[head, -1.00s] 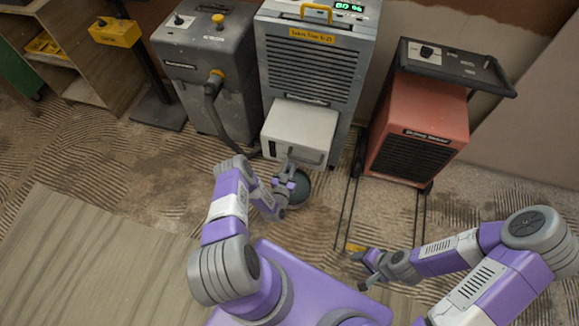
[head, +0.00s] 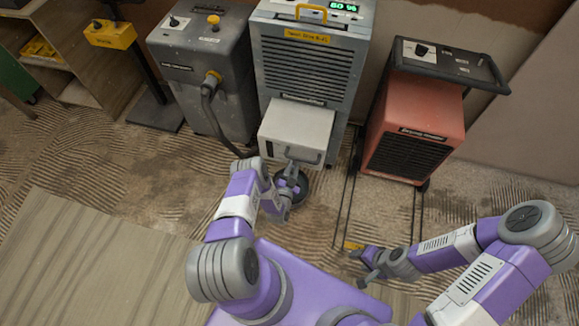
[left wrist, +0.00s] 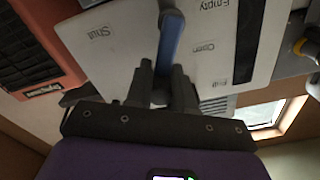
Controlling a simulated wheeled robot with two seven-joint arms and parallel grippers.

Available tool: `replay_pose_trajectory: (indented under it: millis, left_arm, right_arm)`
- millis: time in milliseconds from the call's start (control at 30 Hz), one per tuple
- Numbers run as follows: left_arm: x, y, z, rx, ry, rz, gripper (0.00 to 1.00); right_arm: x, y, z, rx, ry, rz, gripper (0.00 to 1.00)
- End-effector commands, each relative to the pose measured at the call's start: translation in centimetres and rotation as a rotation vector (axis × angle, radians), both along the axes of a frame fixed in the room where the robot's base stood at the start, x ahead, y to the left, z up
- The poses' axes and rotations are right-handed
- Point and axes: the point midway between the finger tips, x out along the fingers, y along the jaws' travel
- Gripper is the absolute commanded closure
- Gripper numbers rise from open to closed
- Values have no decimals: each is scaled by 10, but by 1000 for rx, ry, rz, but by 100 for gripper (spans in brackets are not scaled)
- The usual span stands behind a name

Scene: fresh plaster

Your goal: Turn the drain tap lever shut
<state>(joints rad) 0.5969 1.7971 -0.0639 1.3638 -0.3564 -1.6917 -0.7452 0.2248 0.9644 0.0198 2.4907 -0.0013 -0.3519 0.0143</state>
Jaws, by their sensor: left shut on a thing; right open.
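The drain tap lever (left wrist: 171,38) is a blue bar in the left wrist view, on a pale panel (left wrist: 110,55). The word "Shut" is printed to its left and "Open" to its right; the lever stands between them. My left gripper (left wrist: 163,78) is shut on the lever's near end. In the head view my left gripper (head: 290,182) is just below the pale box (head: 297,130) on the front of the grey dehumidifier (head: 312,65); the lever cannot be made out there. My right gripper (head: 366,266) is open and empty, low over the floor.
A red heater (head: 413,130) stands to the right and a grey machine with a hose (head: 200,60) to the left. The ridged floor (head: 70,165) at left is open.

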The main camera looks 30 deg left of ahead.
Motion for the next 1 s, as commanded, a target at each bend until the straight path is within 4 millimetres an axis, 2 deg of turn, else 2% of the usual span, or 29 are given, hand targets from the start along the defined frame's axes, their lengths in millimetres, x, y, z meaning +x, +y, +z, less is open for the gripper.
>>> replay_pose_trajectory:
  millis: [567, 1000]
  left_arm:
    - [5, -23, -21, 533, 128, -4, 100]
    - [6, -29, -39, 901, 218, -2, 100]
  right_arm:
    - [0, 0, -6, 0, 0, 0, 52]
    - [0, 0, -7, 0, 0, 0, 52]
